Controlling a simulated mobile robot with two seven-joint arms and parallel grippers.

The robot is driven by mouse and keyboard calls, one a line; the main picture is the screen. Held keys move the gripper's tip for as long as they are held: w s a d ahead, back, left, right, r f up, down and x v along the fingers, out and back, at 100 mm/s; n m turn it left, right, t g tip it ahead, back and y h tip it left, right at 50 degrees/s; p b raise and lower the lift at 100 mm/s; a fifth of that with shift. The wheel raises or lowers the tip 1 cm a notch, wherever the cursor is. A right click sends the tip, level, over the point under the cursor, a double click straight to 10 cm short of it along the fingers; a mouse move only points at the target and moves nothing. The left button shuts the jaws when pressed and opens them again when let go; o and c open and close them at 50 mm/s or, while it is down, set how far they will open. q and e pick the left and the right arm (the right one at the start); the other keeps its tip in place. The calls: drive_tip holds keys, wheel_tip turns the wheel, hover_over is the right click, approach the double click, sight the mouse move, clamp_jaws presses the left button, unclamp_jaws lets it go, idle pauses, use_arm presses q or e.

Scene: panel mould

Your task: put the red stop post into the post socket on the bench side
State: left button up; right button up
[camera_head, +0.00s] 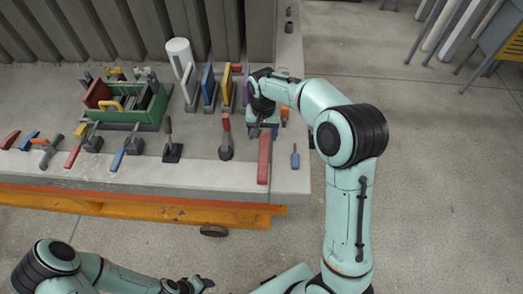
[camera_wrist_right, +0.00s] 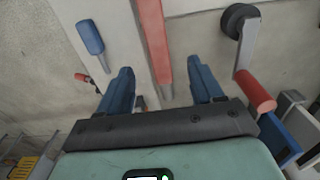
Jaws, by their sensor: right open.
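A long red bar, which looks like the red stop post (camera_head: 264,158), lies on the bench near its front right corner. In the right wrist view the red post (camera_wrist_right: 155,40) runs between the two blue fingers of my right gripper (camera_wrist_right: 162,88), with a gap on both sides. The right gripper (camera_head: 263,127) is open over the post's far end, which it partly hides in the head view. My left gripper (camera_head: 200,284) is low in front of the bench, away from the post; its jaws are too small to read. I cannot identify the post socket for certain.
A blue-handled tool (camera_head: 295,157) lies right of the post. A lever with a red grip (camera_head: 226,138) stands left of it. A green tool box (camera_head: 125,108) and upright coloured panels (camera_head: 208,84) stand further left. Small dark fittings (camera_head: 288,27) sit on the bench's far right strip.

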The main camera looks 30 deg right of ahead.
hover_over(264, 151)
drive_tip(key=f, duration=0.4)
drive_tip(key=shift+w+f, duration=0.1)
drive_tip(key=shift+w, duration=0.1)
drive_tip(key=shift+w+f, duration=0.1)
drive_tip(key=shift+f, duration=0.15)
drive_tip(key=f, duration=0.2)
drive_tip(key=s+f, duration=0.1)
drive_tip(key=f, duration=0.1)
drive_tip(key=shift+a, duration=0.1)
drive_tip(key=shift+w+f, duration=0.1)
drive_tip(key=shift+f, duration=0.45)
clamp_jaws()
